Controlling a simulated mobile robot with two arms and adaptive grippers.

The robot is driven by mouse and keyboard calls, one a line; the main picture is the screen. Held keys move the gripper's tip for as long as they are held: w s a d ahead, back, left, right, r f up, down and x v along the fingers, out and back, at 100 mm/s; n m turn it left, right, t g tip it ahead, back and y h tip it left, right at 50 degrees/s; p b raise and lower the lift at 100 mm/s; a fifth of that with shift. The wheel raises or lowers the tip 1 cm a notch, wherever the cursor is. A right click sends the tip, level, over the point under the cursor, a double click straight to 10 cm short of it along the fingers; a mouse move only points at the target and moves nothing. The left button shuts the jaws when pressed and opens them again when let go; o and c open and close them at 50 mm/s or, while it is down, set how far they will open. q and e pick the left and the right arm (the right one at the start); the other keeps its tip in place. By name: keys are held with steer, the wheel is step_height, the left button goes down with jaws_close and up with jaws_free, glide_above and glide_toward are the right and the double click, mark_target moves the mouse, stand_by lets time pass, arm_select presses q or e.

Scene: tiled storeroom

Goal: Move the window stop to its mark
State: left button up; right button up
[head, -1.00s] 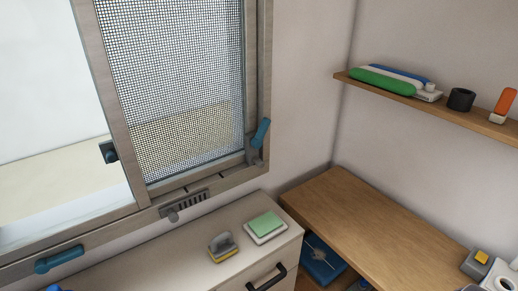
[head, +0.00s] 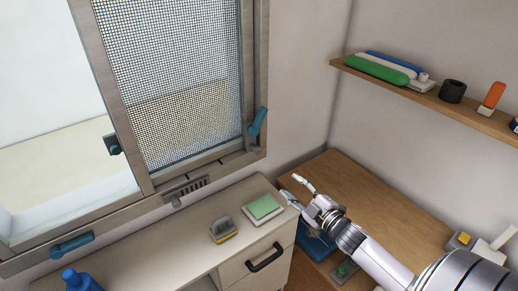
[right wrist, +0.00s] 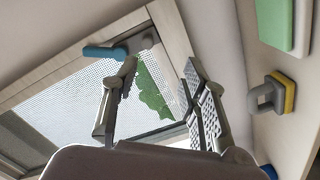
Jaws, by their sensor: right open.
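A grey slotted plate (head: 187,189) with a round knob (head: 176,202) is on the lower window frame in the head view; short dark lines mark the rail above it. A blue-handled grey lever (head: 256,124) sits at the frame's lower right corner. I cannot tell for sure which part is the window stop.
On the cabinet top (head: 150,235) are a green-topped white block (head: 263,207), a grey-yellow scrubber (head: 223,230) and a blue bottle (head: 80,280). A wooden desk (head: 380,205) is at right, below a loaded shelf (head: 430,98). A black drawer handle (head: 265,258) sticks out.

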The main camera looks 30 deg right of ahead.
step_height(320, 180, up, 2)
steer(key=b, duration=0.7)
glide_toward(259, 153)
steer(key=shift+n+y, duration=0.3)
steer(key=w, duration=0.9)
steer(key=shift+a+f, duration=0.15)
steer(key=shift+a, duration=0.05)
steer(key=shift+w, duration=0.6)
jaws_close()
